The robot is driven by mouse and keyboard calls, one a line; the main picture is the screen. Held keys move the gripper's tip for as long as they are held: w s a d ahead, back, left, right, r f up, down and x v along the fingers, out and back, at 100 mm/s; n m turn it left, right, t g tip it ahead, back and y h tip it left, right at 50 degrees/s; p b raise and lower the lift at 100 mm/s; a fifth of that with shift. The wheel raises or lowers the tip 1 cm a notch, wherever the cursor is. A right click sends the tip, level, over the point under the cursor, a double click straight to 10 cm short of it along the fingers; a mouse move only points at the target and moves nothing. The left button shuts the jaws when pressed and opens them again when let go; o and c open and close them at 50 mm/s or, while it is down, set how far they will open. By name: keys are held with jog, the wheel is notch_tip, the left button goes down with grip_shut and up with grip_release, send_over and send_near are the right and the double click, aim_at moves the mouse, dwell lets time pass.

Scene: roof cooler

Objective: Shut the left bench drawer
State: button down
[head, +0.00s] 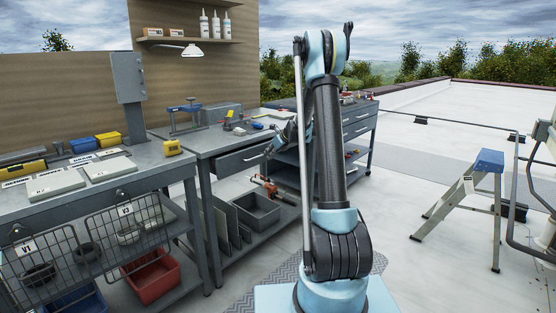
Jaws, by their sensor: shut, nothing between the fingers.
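The left bench drawer (238,163) is a grey front with a bar handle, under the top of the middle workbench. It looks as if it stands out a little from the bench, but the exact gap is hard to tell. My gripper (272,148) is near the drawer's right end, partly hidden behind my arm. Its fingers look shut with nothing held. Whether it touches the drawer front is not clear.
A grey bin (256,211) and an orange tool (268,187) are on the shelf below. Wire baskets (125,225) hang on the left bench. A drawer unit (358,116) stands behind. A step ladder (468,195) stands right; the roof floor between is clear.

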aim_at(265, 148)
jog(key=w+a, duration=0.3)
jog(key=shift+w, duration=0.15)
jog(key=shift+w+a, duration=0.2)
jog(key=shift+w, duration=0.05)
jog(key=shift+a+r, duration=0.1)
